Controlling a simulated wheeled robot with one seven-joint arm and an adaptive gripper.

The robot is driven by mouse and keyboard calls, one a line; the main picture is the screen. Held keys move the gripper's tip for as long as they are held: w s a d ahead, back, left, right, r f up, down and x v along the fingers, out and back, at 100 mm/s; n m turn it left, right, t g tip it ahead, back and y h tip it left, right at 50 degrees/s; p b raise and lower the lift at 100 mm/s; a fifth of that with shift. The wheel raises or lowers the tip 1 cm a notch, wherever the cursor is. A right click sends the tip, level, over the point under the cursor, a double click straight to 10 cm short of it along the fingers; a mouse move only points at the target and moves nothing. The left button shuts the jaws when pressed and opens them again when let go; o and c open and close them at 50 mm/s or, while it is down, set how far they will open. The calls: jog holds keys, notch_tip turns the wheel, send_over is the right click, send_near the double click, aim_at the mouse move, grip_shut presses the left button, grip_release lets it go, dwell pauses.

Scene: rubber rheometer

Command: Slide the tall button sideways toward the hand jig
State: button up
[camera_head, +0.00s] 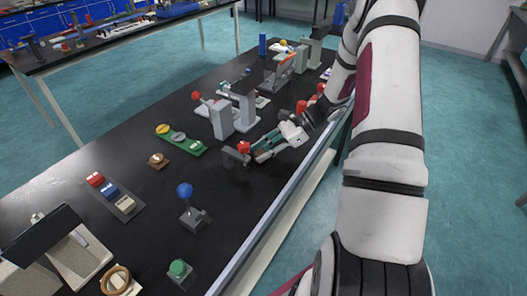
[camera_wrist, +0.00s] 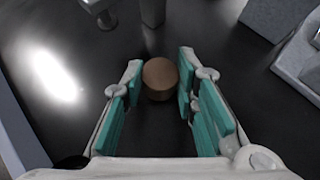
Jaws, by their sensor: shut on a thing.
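A short, round, brown-topped cylinder (camera_wrist: 160,78) stands between the fingers of my gripper (camera_wrist: 158,92) in the wrist view; I take it for the tall button. The fingers are shut on it, with the right pad closest to its side. In the head view my gripper (camera_head: 262,153) is low over the black table, and the cylinder cannot be made out there. A grey block (camera_head: 236,158) with a red knob (camera_head: 243,147) is just left of the fingertips. I cannot tell for certain which fixture is the hand jig.
Grey upright clamps (camera_head: 222,118) with red knobs stand behind my gripper. Grey blocks (camera_wrist: 272,14) fill the wrist view's upper right. Bare black table lies between them.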

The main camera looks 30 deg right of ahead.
jog(key=o, duration=1.2)
jog(key=shift+d, duration=0.15)
jog(key=v, duration=1.2)
jog(key=s+a+r+n+g+h, duration=0.25)
jog(key=a+r+n, duration=0.25)
jog(key=a+r, duration=0.3)
jog(key=s+a+r+n+g+h, duration=0.1)
jog(key=s+a+r+n+h, duration=0.2)
jog(key=a+r+n, duration=0.5)
jog(key=s+a+r+n+t+h, duration=0.2)
jog(key=s+a+n, duration=0.2)
jog(key=s, duration=0.3)
jog(key=s+a+r+n+t+h, duration=0.1)
jog(key=s+a+r+n+h, duration=0.1)
jog(key=s, duration=0.5)
jog(key=a+n+h, duration=0.1)
jog(key=a+n, duration=0.1)
jog(key=n, duration=0.1)
jog(key=shift+s+a+t, duration=0.25)
jog(key=shift+s+t, duration=0.1)
jog(key=shift+s, duration=0.05)
